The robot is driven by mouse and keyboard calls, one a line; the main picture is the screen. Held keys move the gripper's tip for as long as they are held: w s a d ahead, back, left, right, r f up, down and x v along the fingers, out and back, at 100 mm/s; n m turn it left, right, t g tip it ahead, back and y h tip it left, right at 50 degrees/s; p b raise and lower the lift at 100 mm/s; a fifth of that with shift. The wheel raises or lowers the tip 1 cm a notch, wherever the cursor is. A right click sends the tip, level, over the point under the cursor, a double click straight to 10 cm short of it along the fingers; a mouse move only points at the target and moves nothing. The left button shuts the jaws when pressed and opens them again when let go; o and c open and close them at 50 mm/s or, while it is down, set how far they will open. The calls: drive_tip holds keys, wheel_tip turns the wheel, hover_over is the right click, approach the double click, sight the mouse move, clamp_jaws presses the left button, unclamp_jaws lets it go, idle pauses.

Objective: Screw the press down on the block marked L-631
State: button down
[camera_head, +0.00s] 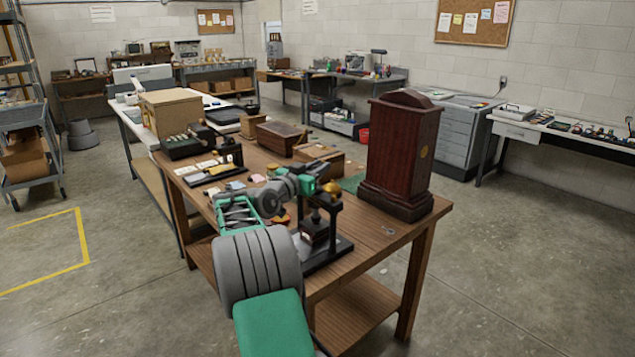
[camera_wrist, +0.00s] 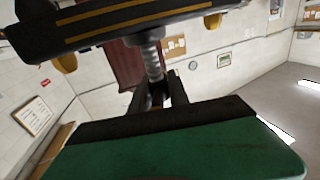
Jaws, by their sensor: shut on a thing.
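A small black press (camera_head: 340,243) with gold-coloured caps stands at the near side of the wooden table. A dark block (camera_head: 314,231) sits under its screw; any marking on it is too small to read. In the wrist view the press's dark crossbeam (camera_wrist: 130,22) has gold stripes, and a bare metal screw (camera_wrist: 152,58) runs from it to between my fingers. My gripper (camera_head: 322,186) is at the top of the press, its fingers (camera_wrist: 157,98) shut on the screw's handle, which they mostly hide. The block is out of the wrist view.
A tall dark-red wooden case (camera_head: 403,150) stands close right of the press. The floor to the right is clear.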

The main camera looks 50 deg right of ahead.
drive_tip(key=m+g+p, duration=0.2)
drive_tip(key=g, duration=0.1)
drive_tip(key=shift+r+g, duration=0.15)
drive_tip(key=shift+g, duration=0.15)
drive_tip(key=m+g+p, duration=0.1)
drive_tip(key=g+p, duration=0.1)
drive_tip(key=p, duration=0.1)
drive_tip(key=shift+s+m+y+p, duration=0.25)
drive_tip(key=shift+m+y+p, duration=0.05)
drive_tip(key=shift+m, duration=0.1)
drive_tip(key=shift+s+m+g+p, duration=0.1)
drive_tip(key=shift+m+g+p, duration=0.3)
drive_tip(key=shift+g+p, duration=0.45)
drive_tip(key=c, duration=1.3)
unclamp_jaws()
drive_tip(key=shift+o, duration=0.2)
drive_tip(key=shift+f+t+b, duration=0.3)
drive_tip(key=shift+t+b, duration=0.05)
drive_tip(key=shift+b, duration=0.6)
